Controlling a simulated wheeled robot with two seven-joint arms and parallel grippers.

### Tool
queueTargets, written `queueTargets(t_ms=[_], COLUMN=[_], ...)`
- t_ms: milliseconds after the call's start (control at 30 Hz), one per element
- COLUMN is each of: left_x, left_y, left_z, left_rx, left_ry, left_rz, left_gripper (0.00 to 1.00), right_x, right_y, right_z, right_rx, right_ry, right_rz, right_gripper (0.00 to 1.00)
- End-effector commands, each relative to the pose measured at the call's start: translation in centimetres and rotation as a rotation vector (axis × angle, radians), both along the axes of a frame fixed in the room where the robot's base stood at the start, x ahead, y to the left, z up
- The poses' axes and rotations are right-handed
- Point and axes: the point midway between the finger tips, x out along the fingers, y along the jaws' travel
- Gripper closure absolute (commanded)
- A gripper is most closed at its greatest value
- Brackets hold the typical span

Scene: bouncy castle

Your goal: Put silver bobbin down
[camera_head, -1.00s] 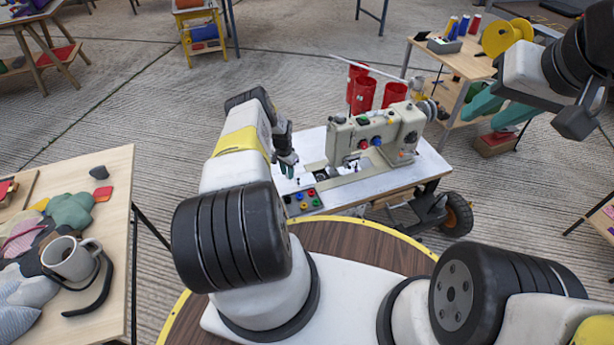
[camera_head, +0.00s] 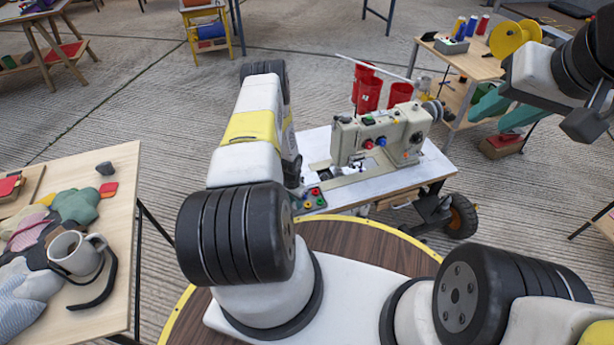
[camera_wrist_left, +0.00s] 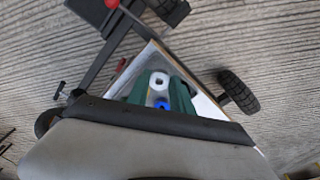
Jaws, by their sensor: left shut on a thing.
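In the left wrist view, the silver bobbin (camera_wrist_left: 159,80) shows as a small pale ring with a dark hole between the teal fingers of my left gripper (camera_wrist_left: 160,90). The gripper is shut on it, above the white table top. My right gripper (camera_head: 506,106), with teal fingers apart, is empty at the upper right, far from the bobbin.
A beige sewing machine (camera_head: 385,138) stands on the white table, right of my left arm. Red cans (camera_head: 368,93) are behind. A wooden table (camera_head: 120,210) with a mug (camera_head: 76,253) is at left.

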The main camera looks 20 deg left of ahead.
Motion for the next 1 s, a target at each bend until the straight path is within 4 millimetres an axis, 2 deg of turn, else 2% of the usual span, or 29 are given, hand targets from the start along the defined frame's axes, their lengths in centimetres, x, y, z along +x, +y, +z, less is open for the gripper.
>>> queueTargets(t_ms=[33, 133, 867, 900, 1000], left_x=[-0.1, -0.1, 0.0, 0.0, -0.1], left_y=[0.0, 0.0, 0.2, 0.3, 0.4], left_z=[-1.1, -2.1, -3.6, -3.6, -3.6], left_rx=[-0.001, -0.001, 0.001, 0.002, 0.003], left_ry=[0.003, 0.001, -0.004, -0.003, -0.002], left_rz=[0.001, 0.001, 0.0, 0.0, 0.001], left_gripper=[1.0, 1.0, 1.0, 0.69, 0.51], right_x=[0.0, 0.0, 0.0, 0.0, 0.0], right_y=[0.0, 0.0, 0.0, 0.0, 0.0], right_z=[0.0, 0.0, 0.0, 0.0, 0.0], right_rx=[0.0, 0.0, 0.0, 0.0, 0.0], right_ry=[0.0, 0.001, 0.0, 0.0, 0.0], right_rz=[0.0, 0.0, 0.0, 0.0, 0.0], right_gripper=[0.64, 0.64, 0.64, 0.64, 0.64])
